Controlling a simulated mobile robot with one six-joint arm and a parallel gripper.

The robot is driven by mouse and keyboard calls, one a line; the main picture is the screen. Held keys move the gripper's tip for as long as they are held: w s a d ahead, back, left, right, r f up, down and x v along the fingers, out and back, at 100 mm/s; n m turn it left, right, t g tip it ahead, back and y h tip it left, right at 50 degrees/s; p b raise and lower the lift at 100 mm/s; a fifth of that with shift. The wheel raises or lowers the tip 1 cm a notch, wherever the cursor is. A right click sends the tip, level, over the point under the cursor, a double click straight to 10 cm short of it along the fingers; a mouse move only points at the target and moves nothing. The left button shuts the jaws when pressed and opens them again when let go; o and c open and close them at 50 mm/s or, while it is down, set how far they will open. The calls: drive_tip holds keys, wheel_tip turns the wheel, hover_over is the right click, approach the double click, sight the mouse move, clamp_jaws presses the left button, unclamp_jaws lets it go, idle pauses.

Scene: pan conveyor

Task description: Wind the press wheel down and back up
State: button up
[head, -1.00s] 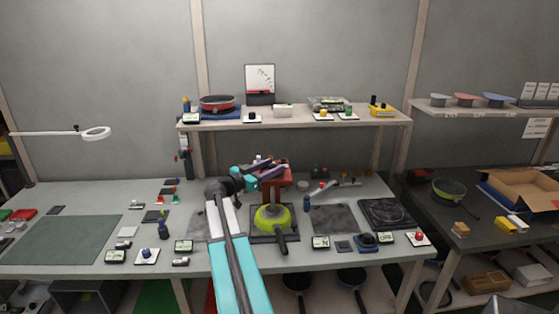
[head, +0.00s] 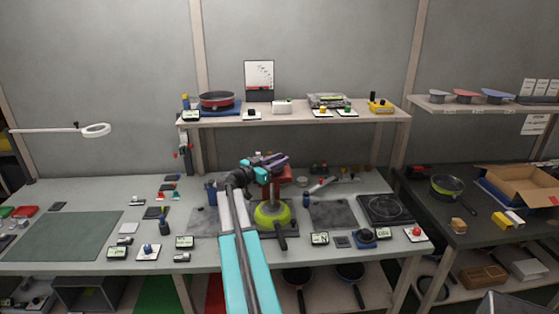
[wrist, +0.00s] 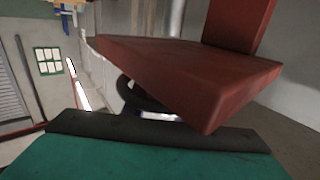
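The red press (head: 283,188) stands on the main bench behind a green pan (head: 271,214), whose dark handle points toward me. In the wrist view a red press block (wrist: 195,75) fills the middle, close to the camera. A dark curved rim (wrist: 128,90), perhaps the wheel, shows partly behind it. The fingertips cannot be made out there.
A blue bottle (head: 211,195) stands left of the press, a dark hob (head: 386,209) at right. The green mat (head: 62,238) at left is clear.

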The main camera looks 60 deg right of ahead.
drive_tip(key=shift+w+d+r, duration=0.1)
drive_tip(key=shift+d, duration=0.1)
drive_tip(key=shift+a, duration=0.15)
drive_tip(key=t+b, duration=0.1)
drive_tip(key=n+b, duration=0.1)
drive_tip(key=b, duration=0.1)
drive_tip(key=shift+w+f+t, duration=0.1)
drive_tip(key=shift+f+t, duration=0.2)
drive_tip(key=shift+t, duration=0.1)
drive_tip(key=shift+w+n+t+b, duration=0.1)
drive_tip(key=shift+n+t+b, duration=0.3)
drive_tip(key=shift+b, duration=0.7)
drive_tip(key=n+t+b, duration=0.1)
drive_tip(key=t+b, duration=0.1)
drive_tip(key=w+n+t+b, duration=0.1)
drive_tip(key=t+b, duration=0.1)
drive_tip(key=b, duration=0.1)
drive_tip(key=shift+h, duration=0.3)
drive_tip(key=shift+w+n+t+b, duration=0.25)
drive_tip(key=shift+n+t+b, duration=0.7)
drive_tip(key=shift+t, duration=0.45)
drive_tip(key=shift+w+a+r+n+t+y, duration=0.1)
drive_tip(key=shift+w+n+t+y, duration=0.05)
drive_tip(key=shift+n+t+y, duration=0.4)
drive_tip(key=shift+w+t+p, duration=0.1)
drive_tip(key=shift+t+p, duration=0.15)
drive_tip(key=shift+p, duration=0.25)
